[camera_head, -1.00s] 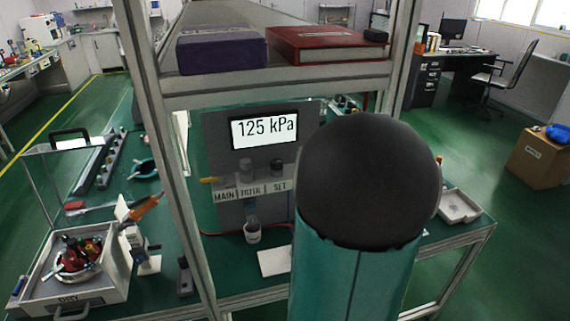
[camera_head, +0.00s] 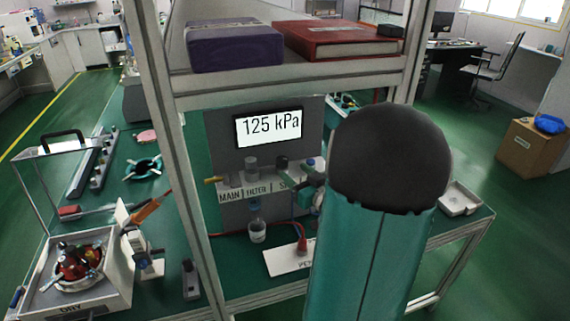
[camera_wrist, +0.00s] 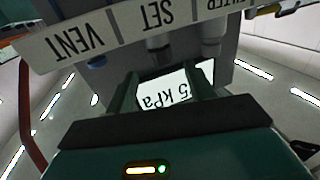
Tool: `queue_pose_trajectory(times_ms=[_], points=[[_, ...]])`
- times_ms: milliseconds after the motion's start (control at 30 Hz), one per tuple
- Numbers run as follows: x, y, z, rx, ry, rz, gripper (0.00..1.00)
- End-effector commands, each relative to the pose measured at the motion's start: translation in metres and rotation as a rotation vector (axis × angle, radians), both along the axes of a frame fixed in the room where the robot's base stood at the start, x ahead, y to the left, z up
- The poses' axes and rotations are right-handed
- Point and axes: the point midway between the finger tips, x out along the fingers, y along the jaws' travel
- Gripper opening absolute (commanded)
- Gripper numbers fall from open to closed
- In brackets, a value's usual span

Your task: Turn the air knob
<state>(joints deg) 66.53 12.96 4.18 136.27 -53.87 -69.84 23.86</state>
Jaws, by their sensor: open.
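The grey air panel (camera_head: 228,142) has a display (camera_head: 268,128) reading 125 kPa. Below it is a label strip (camera_head: 232,196) with MAIN, FILTER and part of SET legible. A dark knob (camera_head: 282,163) stands above SET, and a grey knob (camera_head: 251,163) above FILTER. My gripper (camera_head: 306,187) is at the right side of the panel, partly hidden by my arm. In the upside-down wrist view, my gripper (camera_wrist: 164,86) is open with the display between its fingers. The SET knob (camera_wrist: 160,48) is just beyond the fingertips, and contact cannot be told.
A metal frame upright (camera_head: 172,150) stands left of the panel, and a shelf above holds a purple box (camera_head: 235,48) and a red book (camera_head: 340,40). A yellow lever (camera_head: 212,180) sits at MAIN.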

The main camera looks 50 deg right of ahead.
Motion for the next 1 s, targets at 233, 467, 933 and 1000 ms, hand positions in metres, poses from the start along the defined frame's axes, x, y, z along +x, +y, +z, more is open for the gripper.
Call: queue_pose_trajectory(times_ms=[233,467,933,1000], points=[[0.044,-0.010,0.000,-0.001,0.000,-0.001,0.54],[0.059,-0.013,0.000,0.000,0.000,-0.003,0.54],[0.059,-0.013,0.000,-0.001,0.000,-0.004,0.09],[0.059,-0.013,0.000,-0.001,0.000,-0.004,0.09]])
